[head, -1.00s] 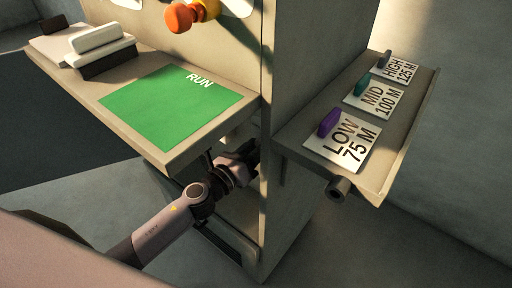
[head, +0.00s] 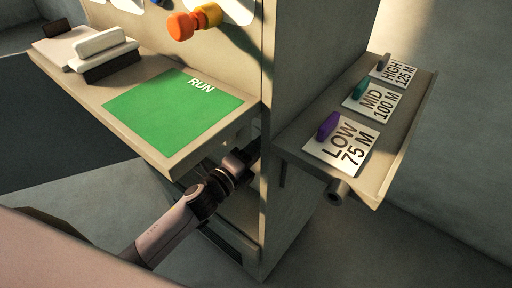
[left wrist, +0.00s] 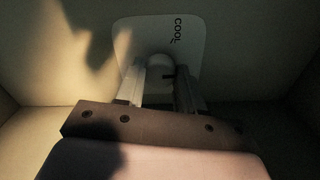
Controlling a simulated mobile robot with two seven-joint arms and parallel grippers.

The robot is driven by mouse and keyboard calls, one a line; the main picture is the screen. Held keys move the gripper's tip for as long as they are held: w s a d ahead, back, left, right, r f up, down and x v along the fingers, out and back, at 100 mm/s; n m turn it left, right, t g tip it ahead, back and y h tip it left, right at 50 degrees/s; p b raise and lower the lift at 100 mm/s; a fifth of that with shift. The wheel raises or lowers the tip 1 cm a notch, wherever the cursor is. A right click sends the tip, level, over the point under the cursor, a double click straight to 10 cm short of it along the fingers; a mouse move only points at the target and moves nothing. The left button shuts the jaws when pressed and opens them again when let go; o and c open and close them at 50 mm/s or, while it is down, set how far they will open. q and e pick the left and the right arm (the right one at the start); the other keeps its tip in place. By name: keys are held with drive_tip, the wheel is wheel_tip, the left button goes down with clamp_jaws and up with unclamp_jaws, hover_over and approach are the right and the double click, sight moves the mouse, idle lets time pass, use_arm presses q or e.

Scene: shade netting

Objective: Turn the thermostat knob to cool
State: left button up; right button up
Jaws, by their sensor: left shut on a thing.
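The thermostat knob (left wrist: 160,61) is a pale rounded shape on a light plate (left wrist: 190,35) marked COOL in the left wrist view. A short dark mark shows beside the knob, between the fingers. My left gripper (left wrist: 160,75) is shut on the knob, one finger on each side. In the head view my left gripper (head: 240,163) reaches in under the shelf with the green RUN panel, against the cabinet, and the knob is hidden there. My right gripper is not in view.
The green RUN panel (head: 172,110) lies on the shelf just above my left wrist. An orange and yellow knob (head: 193,22) sticks out of the cabinet above it. A side shelf (head: 392,158) carries LOW, MID and HIGH plates with coloured tabs. Shelf walls close in around the knob.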

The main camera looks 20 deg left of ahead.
use_arm(q)
drive_tip(key=shift+n+p, duration=2)
drive_tip(key=shift+n, duration=3.7)
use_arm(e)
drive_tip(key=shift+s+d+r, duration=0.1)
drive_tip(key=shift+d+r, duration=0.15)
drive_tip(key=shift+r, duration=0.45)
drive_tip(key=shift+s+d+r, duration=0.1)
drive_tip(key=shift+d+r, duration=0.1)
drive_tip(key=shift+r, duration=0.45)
use_arm(q)
drive_tip(key=shift+f, duration=0.1)
drive_tip(key=o, duration=1)
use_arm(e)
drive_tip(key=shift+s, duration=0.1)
use_arm(q)
drive_tip(key=shift+o, duration=0.2)
drive_tip(key=v, duration=0.7)
